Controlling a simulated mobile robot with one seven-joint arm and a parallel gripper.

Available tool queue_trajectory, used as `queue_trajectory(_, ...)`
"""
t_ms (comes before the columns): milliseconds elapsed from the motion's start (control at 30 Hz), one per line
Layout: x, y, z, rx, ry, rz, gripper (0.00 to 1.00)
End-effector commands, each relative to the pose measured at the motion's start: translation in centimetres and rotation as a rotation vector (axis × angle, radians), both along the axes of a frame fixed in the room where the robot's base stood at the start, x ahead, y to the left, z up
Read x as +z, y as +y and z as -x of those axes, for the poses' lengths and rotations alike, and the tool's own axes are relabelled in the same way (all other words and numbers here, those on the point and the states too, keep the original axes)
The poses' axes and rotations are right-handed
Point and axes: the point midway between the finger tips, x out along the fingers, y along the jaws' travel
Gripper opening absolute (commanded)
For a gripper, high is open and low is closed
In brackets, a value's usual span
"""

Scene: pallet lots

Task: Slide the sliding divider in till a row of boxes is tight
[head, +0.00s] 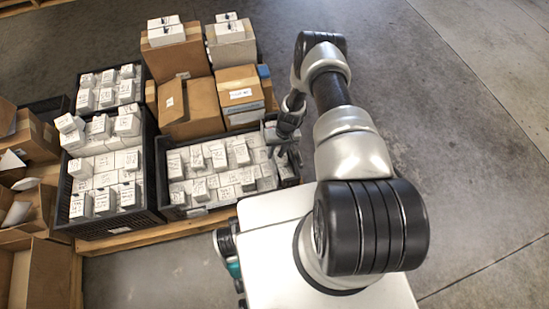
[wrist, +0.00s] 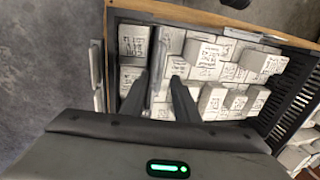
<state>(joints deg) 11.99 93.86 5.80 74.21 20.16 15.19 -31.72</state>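A black crate holding white labelled boxes stands low on the right of the pallet in the head view; its slatted wall (wrist: 293,100) shows in the wrist view. In the wrist view a thin grey plate, seemingly the sliding divider (wrist: 160,55), stands upright among the boxes. A row of white boxes (wrist: 133,42) lies left of it, and more boxes (wrist: 205,60) lie right of it. My gripper (wrist: 160,76) reaches down with its fingers apart, one on each side of the plate. Contact cannot be seen. In the head view my gripper (head: 284,152) is at the crate's right end.
Another black crate (head: 112,222) with stacked white boxes stands to the left. A second grey plate (wrist: 97,65) shows at the crate's left edge in the wrist view. The floor right of the arm is clear.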

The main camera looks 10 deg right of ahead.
Motion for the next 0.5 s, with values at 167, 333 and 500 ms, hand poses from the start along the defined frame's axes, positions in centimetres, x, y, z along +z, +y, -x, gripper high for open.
queue_trajectory(167, -2.5, 0.5, 0.0, 0.0, 0.0, 0.0, 0.28)
queue_trajectory(333, -3.1, 0.6, 0.0, 0.0, 0.0, 0.0, 0.28)
queue_trajectory(500, -3.2, 0.6, 0.0, 0.0, 0.0, 0.0, 0.28)
